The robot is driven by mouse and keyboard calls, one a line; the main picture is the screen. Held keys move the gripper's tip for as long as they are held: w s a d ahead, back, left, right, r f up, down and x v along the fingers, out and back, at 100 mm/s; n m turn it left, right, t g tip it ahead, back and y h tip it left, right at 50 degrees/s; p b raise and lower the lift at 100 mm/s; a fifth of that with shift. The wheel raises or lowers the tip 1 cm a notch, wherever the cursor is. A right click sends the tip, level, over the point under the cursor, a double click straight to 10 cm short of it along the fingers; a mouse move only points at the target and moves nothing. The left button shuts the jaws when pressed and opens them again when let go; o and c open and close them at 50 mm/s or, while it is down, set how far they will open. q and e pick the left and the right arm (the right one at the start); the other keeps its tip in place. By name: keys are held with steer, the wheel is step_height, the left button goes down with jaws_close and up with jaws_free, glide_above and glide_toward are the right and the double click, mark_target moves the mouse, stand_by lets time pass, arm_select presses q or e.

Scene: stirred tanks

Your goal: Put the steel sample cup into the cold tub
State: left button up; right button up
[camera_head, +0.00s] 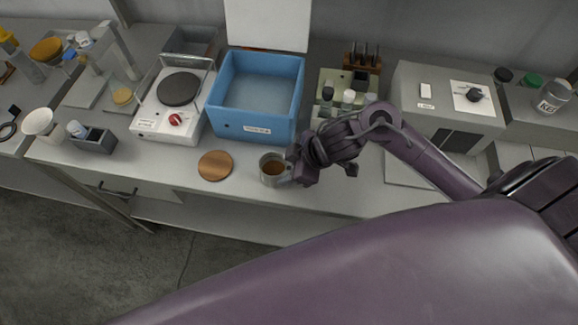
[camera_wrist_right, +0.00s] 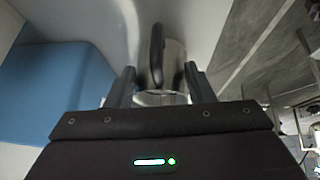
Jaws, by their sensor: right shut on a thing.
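The steel sample cup (camera_head: 271,170) stands upright near the front edge of the bench and holds a brown content. My right gripper (camera_head: 291,172) is at the cup's right side, shut on its handle. In the right wrist view the cup's steel body (camera_wrist_right: 174,70) and dark handle (camera_wrist_right: 157,55) show between the fingers of the right gripper (camera_wrist_right: 164,82). The cold tub (camera_head: 254,127) is a blue open box with a pale inside, behind the cup. It also shows at the left of the right wrist view (camera_wrist_right: 62,95). My left gripper is not in view.
A round wooden coaster (camera_head: 215,166) lies left of the cup. A hotplate (camera_head: 165,122) stands left of the tub. A rack with several bottles (camera_head: 326,98) is right of the tub, and a grey box device (camera_head: 440,112) is further right.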

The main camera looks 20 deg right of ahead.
steer(key=shift+r, duration=0.1)
steer(key=o, duration=1.1)
steer(key=shift+f, duration=0.2)
steer(key=shift+c, duration=0.2)
steer(key=shift+r, duration=0.1)
steer(key=shift+r, duration=0.2)
steer(key=p+v, duration=0.1)
steer(key=v, duration=1)
steer(key=shift+s+d+r+p, duration=0.15)
steer(key=shift+s+r+p, duration=0.05)
steer(key=shift+r+p, duration=0.15)
